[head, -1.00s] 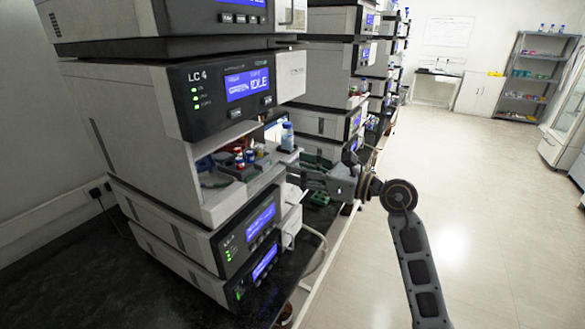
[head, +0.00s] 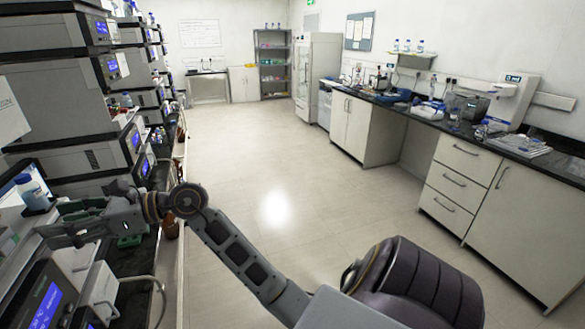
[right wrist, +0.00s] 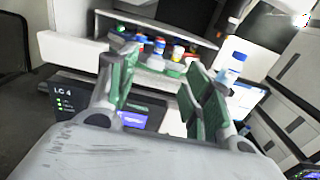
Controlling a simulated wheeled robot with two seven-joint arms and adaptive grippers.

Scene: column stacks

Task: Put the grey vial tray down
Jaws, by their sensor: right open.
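The grey vial tray (right wrist: 158,69) shows beyond my fingers in the right wrist view, inside the open bay of the LC 4 instrument, with several vials (right wrist: 160,46) with blue, red, white and yellow caps. Its outline is partly hidden by the fingers. My right gripper (right wrist: 163,85) is open, its green-padded fingers wide apart with nothing held between them; the tray lies beyond the tips. In the head view my right gripper (head: 42,236) reaches in at the left edge, where the tray cannot be made out clearly. My left gripper is not in view.
A blue-capped bottle (head: 32,190) stands close beside my right gripper, also in the right wrist view (right wrist: 234,63). Stacked instruments (head: 70,100) line the left bench. A white cable (head: 140,280) hangs below my arm. The floor (head: 260,170) is clear.

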